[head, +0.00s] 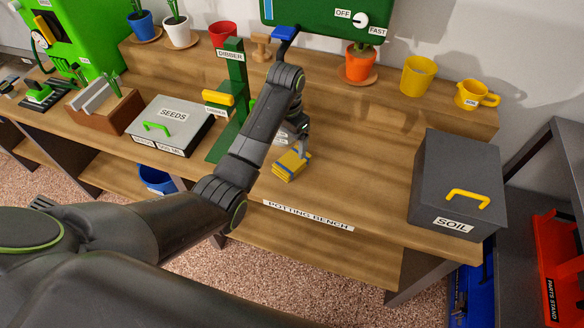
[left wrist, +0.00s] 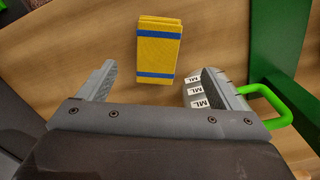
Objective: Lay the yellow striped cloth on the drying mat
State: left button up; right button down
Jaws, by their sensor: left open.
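The yellow cloth with blue stripes (head: 291,166) lies folded into a small block near the front edge of the potting bench. It also shows in the left wrist view (left wrist: 158,50), just beyond my fingertips and between their lines. My left gripper (left wrist: 157,82) is open and empty, above and behind the cloth in the head view, with its fingers pointing down at the bench. The gripper's body is partly hidden behind my own arm in the head view. I cannot make out a drying mat in either view. My right gripper is not in view.
A green dibber stand (head: 238,90) and a grey seeds box (head: 171,125) stand left of my arm. A green handle (left wrist: 268,104) and ML labels show close beside my right-hand finger. A dark soil bin (head: 458,180) stands at the right. The bench between cloth and bin is clear.

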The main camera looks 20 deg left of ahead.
aim_at(289, 163)
pick_arm(q)
jog(key=shift+w+d+f+p, duration=0.1)
jog(key=shift+f+p, duration=0.1)
jog(key=shift+f, duration=1.35)
jog(key=shift+s+d+f+p, duration=0.1)
jog(key=shift+f+p, duration=0.1)
jog(key=shift+f, duration=1.4)
jog(key=shift+w+d+f+p, duration=0.1)
jog(key=shift+f+p, duration=0.1)
jog(key=shift+f, duration=1.35)
jog(key=c, duration=1.2)
jog(key=shift+o, duration=0.2)
jog(key=shift+r, duration=0.15)
